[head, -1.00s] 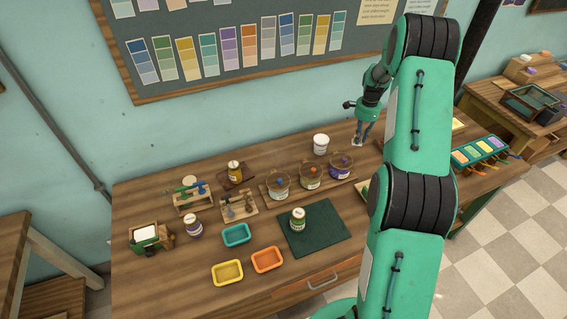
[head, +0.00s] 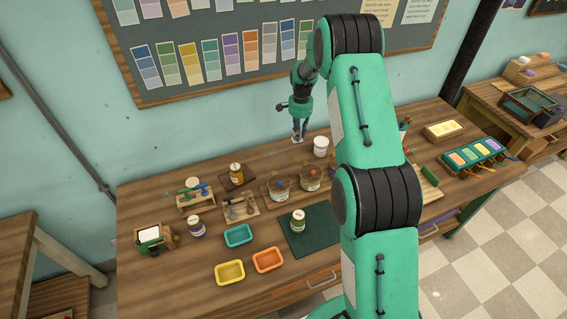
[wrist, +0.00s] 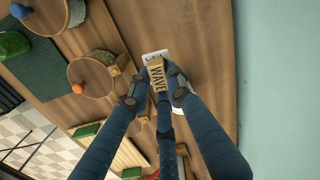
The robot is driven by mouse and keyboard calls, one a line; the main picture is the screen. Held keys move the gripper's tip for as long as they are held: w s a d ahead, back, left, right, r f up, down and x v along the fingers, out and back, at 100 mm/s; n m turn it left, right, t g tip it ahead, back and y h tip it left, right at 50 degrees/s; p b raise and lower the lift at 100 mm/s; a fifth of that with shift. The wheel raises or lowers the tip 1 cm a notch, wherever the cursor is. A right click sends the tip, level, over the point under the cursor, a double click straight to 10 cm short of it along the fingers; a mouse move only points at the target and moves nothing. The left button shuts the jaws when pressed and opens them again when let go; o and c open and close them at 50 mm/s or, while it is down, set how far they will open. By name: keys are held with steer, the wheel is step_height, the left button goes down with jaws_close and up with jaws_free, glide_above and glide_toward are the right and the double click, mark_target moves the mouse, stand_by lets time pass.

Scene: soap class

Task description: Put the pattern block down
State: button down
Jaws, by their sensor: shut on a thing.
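The pattern block (wrist: 157,74) is tan with the word WAVE on it and a white end. It sits between the dark blue fingers of my gripper (wrist: 156,82) in the wrist view. In the head view my gripper (head: 298,131) hangs near the back edge of the wooden table (head: 160,270), close to the wall. A small pale bit of the block (head: 296,139) shows at the fingertips. I cannot tell whether the block touches the table.
A white jar (head: 320,146) stands just right of my gripper. Lidded pots (head: 278,188) are in front, and a bottle (head: 236,174) on a small board is to the left. A dark green mat (head: 322,240) bears another jar (head: 298,222). Bare wood lies behind the pots.

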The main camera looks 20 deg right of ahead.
steer(key=w+a+f+n, duration=0.1)
steer(key=a+f, duration=0.4)
steer(key=a, duration=0.1)
steer(key=shift+w+p, duration=0.25)
steer(key=shift+p, duration=0.05)
steer(key=shift+f, duration=3.1)
steer(key=shift+f, duration=0.15)
steer(key=shift+f, duration=1.75)
steer(key=shift+f, duration=0.15)
